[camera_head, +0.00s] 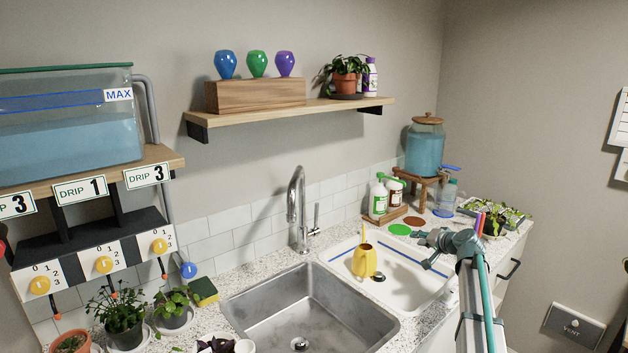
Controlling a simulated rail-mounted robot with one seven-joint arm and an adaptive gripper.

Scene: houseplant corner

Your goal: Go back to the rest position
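My gripper (424,250) is at the right of the view, at the end of my arm, which comes up from the bottom right. It appears above the right side of the white sink basin, near its back right corner. It is small in the picture, and I cannot tell whether its fingers are open or shut. I see nothing clearly held in it. A yellow watering can (364,260) stands in the white basin (345,247), to the left of my gripper and apart from it.
A steel sink (290,297) and faucet (297,205) are left of the white basin. Bottles (378,198), a water dispenser (424,150) and a seedling tray (505,215) stand behind. A shelf (290,111) hangs above. Potted plants (124,318) stand front left under a tank (65,130).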

